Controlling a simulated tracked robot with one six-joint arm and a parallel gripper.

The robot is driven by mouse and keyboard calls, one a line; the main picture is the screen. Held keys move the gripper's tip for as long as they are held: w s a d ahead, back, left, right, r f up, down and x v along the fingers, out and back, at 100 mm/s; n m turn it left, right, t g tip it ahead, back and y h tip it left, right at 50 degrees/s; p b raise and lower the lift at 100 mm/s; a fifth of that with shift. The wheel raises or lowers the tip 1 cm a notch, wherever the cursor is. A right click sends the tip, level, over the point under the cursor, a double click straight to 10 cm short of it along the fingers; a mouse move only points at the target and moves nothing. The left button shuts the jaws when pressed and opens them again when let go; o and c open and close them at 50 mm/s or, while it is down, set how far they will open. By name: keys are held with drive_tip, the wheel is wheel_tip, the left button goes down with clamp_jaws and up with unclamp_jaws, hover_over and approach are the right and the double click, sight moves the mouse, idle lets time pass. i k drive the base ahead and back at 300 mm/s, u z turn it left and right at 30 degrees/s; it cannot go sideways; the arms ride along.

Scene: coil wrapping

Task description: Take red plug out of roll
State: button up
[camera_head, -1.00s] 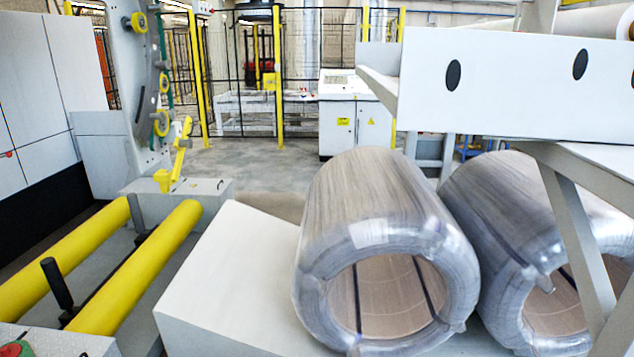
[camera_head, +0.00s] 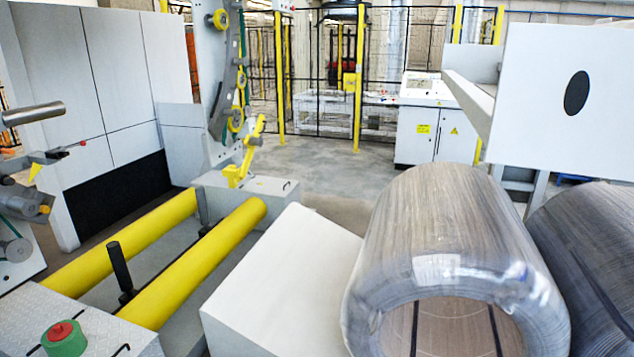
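A small red plug (camera_head: 61,331) sits in the top of a green roll (camera_head: 66,347). The roll rests on the light metal plate (camera_head: 100,329) at the lower left, in front of the yellow rollers. Only the top of the plug shows; its lower part is hidden inside the roll. My gripper is not in view.
Two yellow rollers (camera_head: 205,254) run back from the plate, with a black post (camera_head: 119,267) between them. Large wrapped wire coils (camera_head: 450,235) stand at the right beside a white block (camera_head: 275,285). Machine parts (camera_head: 30,190) are at the left edge. Open floor lies behind.

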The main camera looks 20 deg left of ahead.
sight(59, 331)
drive_tip(key=u, duration=0.35)
drive_tip(key=i, duration=0.55)
drive_tip(key=u, duration=0.8)
drive_tip(key=i, duration=0.5)
drive_tip(key=u, duration=0.8)
drive_tip(key=i, duration=0.65)
drive_tip(key=u, duration=0.75)
drive_tip(key=i, duration=1.4)
drive_tip(key=u, duration=0.3)
